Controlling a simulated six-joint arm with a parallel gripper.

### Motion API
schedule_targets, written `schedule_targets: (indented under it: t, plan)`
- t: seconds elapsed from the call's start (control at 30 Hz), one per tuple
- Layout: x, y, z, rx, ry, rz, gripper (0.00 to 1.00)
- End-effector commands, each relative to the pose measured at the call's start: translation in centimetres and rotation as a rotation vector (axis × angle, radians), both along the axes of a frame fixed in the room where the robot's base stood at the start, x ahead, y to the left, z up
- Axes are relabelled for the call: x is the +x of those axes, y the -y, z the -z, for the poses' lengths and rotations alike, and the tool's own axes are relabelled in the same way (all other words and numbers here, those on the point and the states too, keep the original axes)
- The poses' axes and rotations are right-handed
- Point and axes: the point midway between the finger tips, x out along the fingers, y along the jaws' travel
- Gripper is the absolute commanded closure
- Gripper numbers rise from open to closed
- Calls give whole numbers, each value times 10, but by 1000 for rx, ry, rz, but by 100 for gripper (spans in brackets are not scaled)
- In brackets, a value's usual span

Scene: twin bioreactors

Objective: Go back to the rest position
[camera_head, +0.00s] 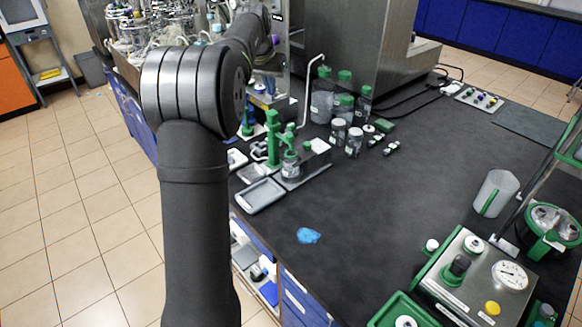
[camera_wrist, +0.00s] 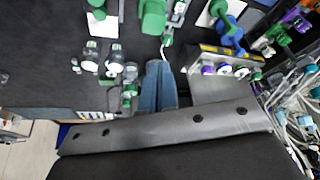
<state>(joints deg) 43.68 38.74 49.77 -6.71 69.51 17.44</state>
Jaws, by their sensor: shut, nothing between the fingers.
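My gripper (camera_wrist: 158,66) shows in the wrist view as two blue-grey fingers side by side, shut and empty. It hangs over the dark bench among small bottles and green-capped vessels, and I cannot tell its height above them. In the head view my arm reaches away toward the bioreactors at the back, and the fingers cannot be made out there. Two white-capped bottles (camera_wrist: 116,63) stand left of the fingers in the wrist view. A green-topped vessel (camera_wrist: 152,18) lies beyond the fingertips.
The bioreactor glassware (camera_head: 150,28) crowds the back left. Green-capped bottles (camera_head: 345,105) stand before a steel cabinet (camera_head: 350,40). A green stand (camera_head: 272,140) and a grey tray (camera_head: 260,196) sit near the left edge.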

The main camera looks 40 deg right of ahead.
Motion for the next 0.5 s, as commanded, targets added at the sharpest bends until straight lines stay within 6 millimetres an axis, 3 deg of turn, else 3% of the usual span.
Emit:
schedule_targets:
  t: [0.17, 0.5]
  plan:
    - [0, 0, -10, 0, 0, 0, 100]
    - [0, 0, -9, 1, -1, 0, 100]
